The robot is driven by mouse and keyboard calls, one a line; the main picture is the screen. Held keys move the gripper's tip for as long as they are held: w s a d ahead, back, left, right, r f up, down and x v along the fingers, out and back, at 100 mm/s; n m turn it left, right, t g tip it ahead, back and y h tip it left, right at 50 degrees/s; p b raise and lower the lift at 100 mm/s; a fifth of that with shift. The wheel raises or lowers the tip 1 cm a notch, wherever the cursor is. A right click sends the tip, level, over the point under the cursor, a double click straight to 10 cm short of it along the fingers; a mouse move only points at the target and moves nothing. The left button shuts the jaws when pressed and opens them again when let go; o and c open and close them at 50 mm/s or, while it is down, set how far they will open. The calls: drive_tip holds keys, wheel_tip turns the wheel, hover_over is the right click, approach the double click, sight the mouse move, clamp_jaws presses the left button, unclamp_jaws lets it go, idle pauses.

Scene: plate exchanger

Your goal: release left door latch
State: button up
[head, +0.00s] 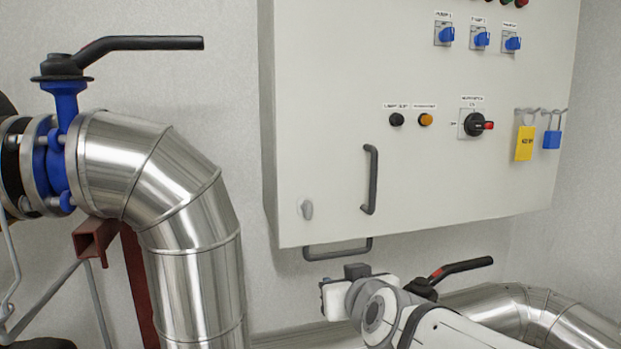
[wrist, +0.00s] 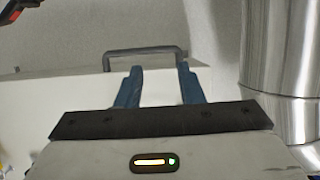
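A grey control cabinet (head: 330,130) hangs on the wall in the head view. A grey bracket (head: 338,251) projects under the cabinet's bottom edge and also shows beyond my fingers in the wrist view (wrist: 146,52). My gripper (wrist: 160,68) is open, its two blue fingers apart with nothing held between them. In the head view my wrist is below the cabinet, and the fingers are not clearly visible. The small latch cannot be made out in the wrist view.
A large steel pipe (head: 195,235) with a blue valve (head: 62,140) and black lever (head: 145,43) stands left. Another red-marked lever (head: 460,267) and pipe (head: 520,305) are lower right. Switches (head: 475,124) and padlocks (head: 525,142) are on the cabinet front.

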sight(309, 203)
drive_tip(key=w+a+r+t+y+p, duration=0.2)
drive_tip(key=a+r+t, duration=0.2)
drive_tip(key=r, duration=0.7)
drive_tip(key=shift+p+x, duration=1.2)
drive_tip(key=shift+x, duration=2.45)
drive_tip(key=shift+d+r, duration=0.1)
